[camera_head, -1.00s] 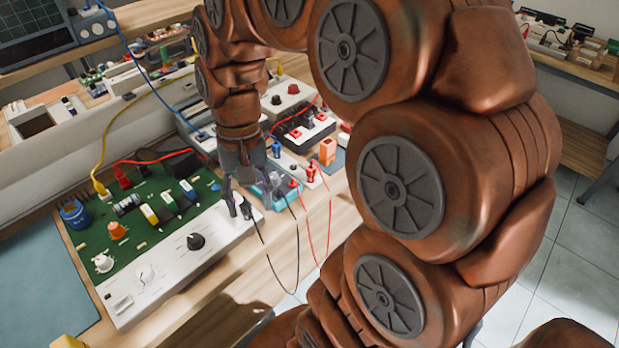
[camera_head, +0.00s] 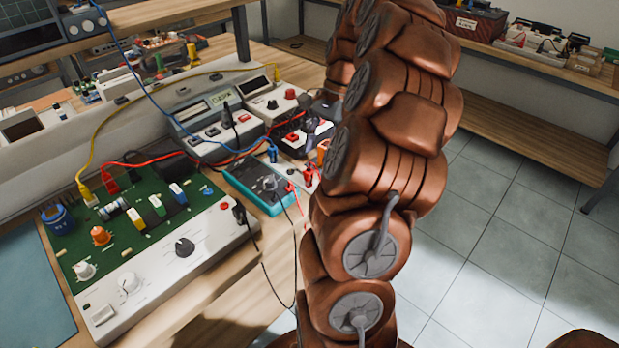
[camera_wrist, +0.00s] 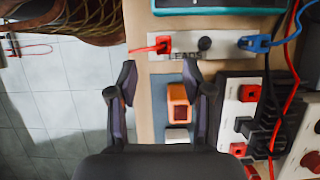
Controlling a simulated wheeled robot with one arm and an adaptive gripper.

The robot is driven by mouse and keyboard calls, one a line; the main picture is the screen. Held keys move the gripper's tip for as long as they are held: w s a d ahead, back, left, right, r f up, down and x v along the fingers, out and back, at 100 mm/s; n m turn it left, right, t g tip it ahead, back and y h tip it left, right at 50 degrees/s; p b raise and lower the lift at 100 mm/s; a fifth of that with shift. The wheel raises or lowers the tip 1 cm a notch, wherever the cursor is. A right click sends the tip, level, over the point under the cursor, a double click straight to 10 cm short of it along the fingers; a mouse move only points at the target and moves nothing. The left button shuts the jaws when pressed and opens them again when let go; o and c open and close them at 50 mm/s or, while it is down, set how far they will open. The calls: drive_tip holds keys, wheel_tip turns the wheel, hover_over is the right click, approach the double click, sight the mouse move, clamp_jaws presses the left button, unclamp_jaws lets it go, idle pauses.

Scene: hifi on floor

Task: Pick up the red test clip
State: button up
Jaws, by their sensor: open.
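The red test clip (camera_wrist: 158,45) sits at the left end of a pale strip marked LEADS in the wrist view, its thin red lead running left. It lies just beyond my gripper (camera_wrist: 158,75), whose two dark fingers are apart with nothing held. An orange block (camera_wrist: 179,99) shows between the fingers, nearer the right one. In the head view the red test clip (camera_head: 308,175) is at the bench's right edge, close to my arm. My gripper (camera_head: 313,125) is partly hidden behind my arm there, above and behind the clip.
A blue clip (camera_wrist: 252,42) sits at the strip's other end. A teal multimeter (camera_head: 252,188) with leads lies beside the strip. A black box with red terminals (camera_wrist: 245,118) stands right of my gripper. A green circuit board (camera_head: 140,215) is farther left. Tiled floor lies beyond the bench edge.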

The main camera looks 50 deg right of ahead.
sight(310, 170)
drive_tip(key=shift+w+p+x, duration=0.1)
drive_tip(key=shift+p+x, duration=0.15)
drive_tip(key=shift+x, duration=1.6)
drive_tip(key=shift+w+p+x, duration=0.15)
drive_tip(key=shift+p+x, duration=0.1)
drive_tip(key=shift+x, duration=1.6)
drive_tip(key=shift+a, duration=0.15)
drive_tip(key=shift+c, duration=0.2)
clamp_jaws()
